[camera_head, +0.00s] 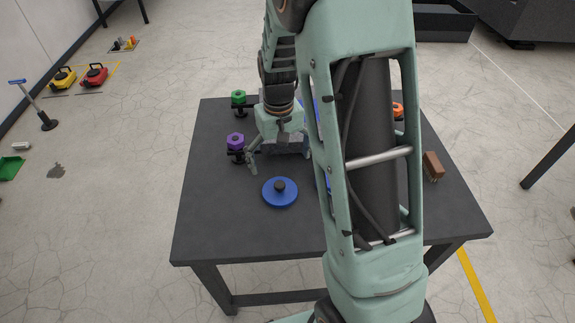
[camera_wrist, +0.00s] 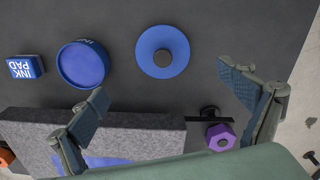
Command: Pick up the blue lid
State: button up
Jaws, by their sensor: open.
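The blue lid (camera_head: 280,192) is a round blue disc with a dark knob in its centre. It lies flat on the dark table (camera_head: 240,230), towards the front. It also shows in the wrist view (camera_wrist: 150,58), at the top middle. My gripper (camera_head: 278,166) is over the table behind the lid, apart from it. In the wrist view my gripper (camera_wrist: 168,92) has its two fingers spread wide and nothing between the tips; the lid lies beyond them. In the head view my arm hides the middle right of the table.
In the wrist view, a round blue ink tin (camera_wrist: 83,64) and a blue ink pad box (camera_wrist: 25,67) lie left of the lid. A grey block (camera_wrist: 120,133) and a purple knob (camera_wrist: 220,137) are nearer. A green knob (camera_head: 238,97) and brown brush (camera_head: 433,166) are on the table.

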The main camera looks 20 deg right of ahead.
jog(key=shift+d+f, duration=0.15)
jog(key=shift+f, duration=0.05)
send_over(279, 184)
jog(key=f, duration=0.4)
jog(key=shift+s+d+f, duration=0.35)
jog(key=shift+f, duration=0.05)
jog(key=shift+w+a+f+b, duration=0.15)
jog(key=shift+f+b, duration=0.05)
jog(key=shift+f, duration=1.3)
jog(key=shift+w+a+f+b, duration=0.15)
jog(key=shift+f, duration=1.3)
